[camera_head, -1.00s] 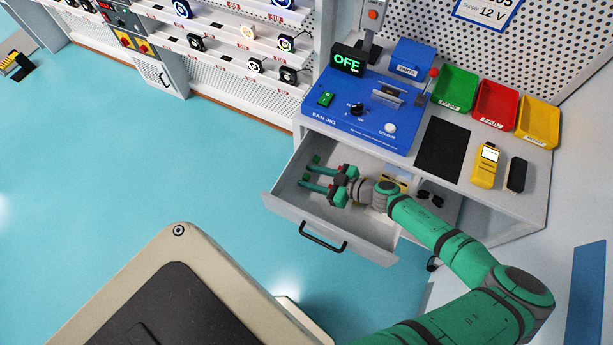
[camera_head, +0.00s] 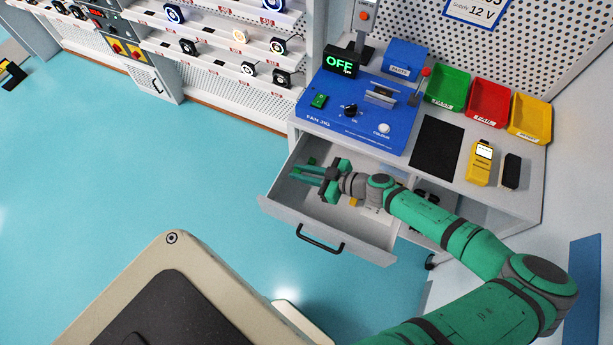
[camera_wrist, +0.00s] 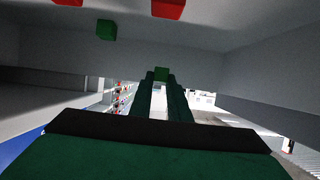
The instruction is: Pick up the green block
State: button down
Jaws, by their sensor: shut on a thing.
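My gripper (camera_head: 296,173) reaches into the open drawer (camera_head: 372,231) from the right, with its fingers close together. In the wrist view the gripper (camera_wrist: 161,82) is shut on a small green block (camera_wrist: 161,73) at its fingertips. In the head view the fingers hide the held block. A second green block (camera_wrist: 106,30) lies apart from the fingers inside the drawer; a small green block also shows behind the fingers in the head view (camera_head: 312,161). I cannot tell whether the held block touches the drawer floor.
Two red blocks, (camera_wrist: 167,8) and (camera_wrist: 68,2), lie in the drawer at the top of the wrist view. Drawer walls surround the gripper. Above stands the blue tester (camera_head: 352,112), with green (camera_head: 448,88), red (camera_head: 489,103) and yellow (camera_head: 530,119) bins right of it.

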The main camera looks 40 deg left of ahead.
jog(key=s+a+r, duration=0.8)
jog(key=a, duration=0.1)
jog(key=shift+a, duration=0.1)
